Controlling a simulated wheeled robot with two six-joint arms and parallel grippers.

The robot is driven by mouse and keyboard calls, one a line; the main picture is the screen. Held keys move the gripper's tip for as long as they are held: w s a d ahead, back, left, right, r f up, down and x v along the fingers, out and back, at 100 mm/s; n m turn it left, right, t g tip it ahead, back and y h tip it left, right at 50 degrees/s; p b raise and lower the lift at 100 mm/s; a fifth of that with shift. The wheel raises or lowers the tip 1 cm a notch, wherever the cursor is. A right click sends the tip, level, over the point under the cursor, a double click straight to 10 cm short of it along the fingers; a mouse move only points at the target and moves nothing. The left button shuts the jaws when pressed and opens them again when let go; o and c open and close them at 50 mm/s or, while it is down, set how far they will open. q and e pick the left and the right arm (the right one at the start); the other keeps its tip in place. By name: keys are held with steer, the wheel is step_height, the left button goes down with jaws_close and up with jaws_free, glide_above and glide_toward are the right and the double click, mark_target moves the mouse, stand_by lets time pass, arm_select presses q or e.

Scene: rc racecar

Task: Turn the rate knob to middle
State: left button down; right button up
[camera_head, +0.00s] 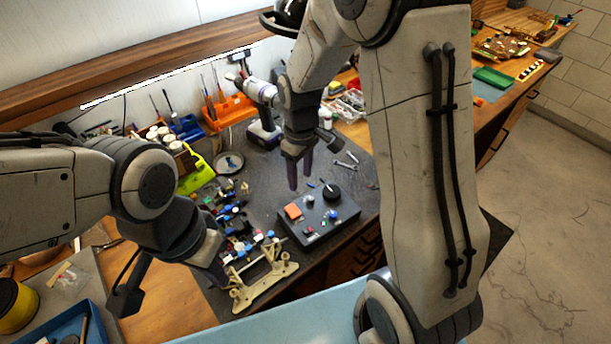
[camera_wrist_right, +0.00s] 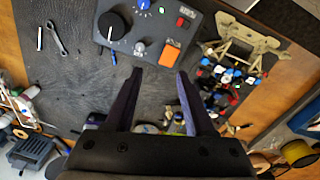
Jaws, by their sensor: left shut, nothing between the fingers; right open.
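A dark control box (camera_head: 345,214) lies on the black mat, and the right wrist view also shows it (camera_wrist_right: 205,38). It carries a large black knob (camera_wrist_right: 111,26) with a white pointer line, a blue knob (camera_wrist_right: 143,4), a small silver knob (camera_wrist_right: 140,48), an orange block-like button (camera_wrist_right: 170,54) and a red switch (camera_wrist_right: 181,22). I cannot read which knob is marked rate. My right gripper (camera_head: 300,172) is open and empty, pointing down above the box's back edge, apart from the knobs. My left gripper (camera_head: 219,274) is shut and empty, left of a beige car chassis.
The beige chassis (camera_head: 265,275) stands in front of the box. Several small coloured parts (camera_head: 240,240) lie left of it. A drill (camera_head: 262,115) and an orange bin (camera_head: 228,112) stand behind. Wrenches (camera_head: 345,160) lie on the mat behind the box.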

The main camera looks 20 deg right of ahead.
mark_target(311, 198)
steer(key=d+f+p, duration=0.1)
steer(key=f, duration=0.3)
steer(key=w+d+f+p, duration=0.1)
steer(key=f, duration=0.3)
steer(key=w+d+f+p, duration=0.1)
steer(key=f, duration=0.3)
steer(key=shift+d, duration=0.25)
jaws_close()
steer(key=shift+m, duration=0.3)
jaws_free()
